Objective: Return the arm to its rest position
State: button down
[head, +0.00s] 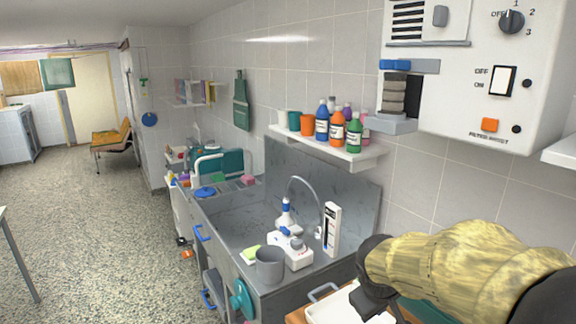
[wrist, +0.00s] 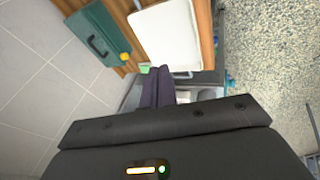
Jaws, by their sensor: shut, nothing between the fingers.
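My arm, in a pale yellow sleeve, reaches in from the lower right of the head view. My gripper (head: 366,302) is black and points down over a white tray (head: 335,310). In the wrist view my gripper (wrist: 158,72) shows two dark fingers lying together, with nothing between them. There the white tray (wrist: 165,38) lies on a wooden top beyond the fingertips. I cannot tell the height of the fingertips above the tray.
A white wall box (head: 470,75) hangs above my arm. A green case (wrist: 95,38) lies beside the tray. Speckled floor is open at left.

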jog(key=s+a+f+m+g+y, duration=0.2)
jog(key=s+f+m, duration=0.3)
jog(key=s+f, duration=0.5)
jog(key=shift+a+f+y, duration=0.2)
jog(key=shift+a+y, duration=0.1)
jog(key=shift+a, duration=0.3)
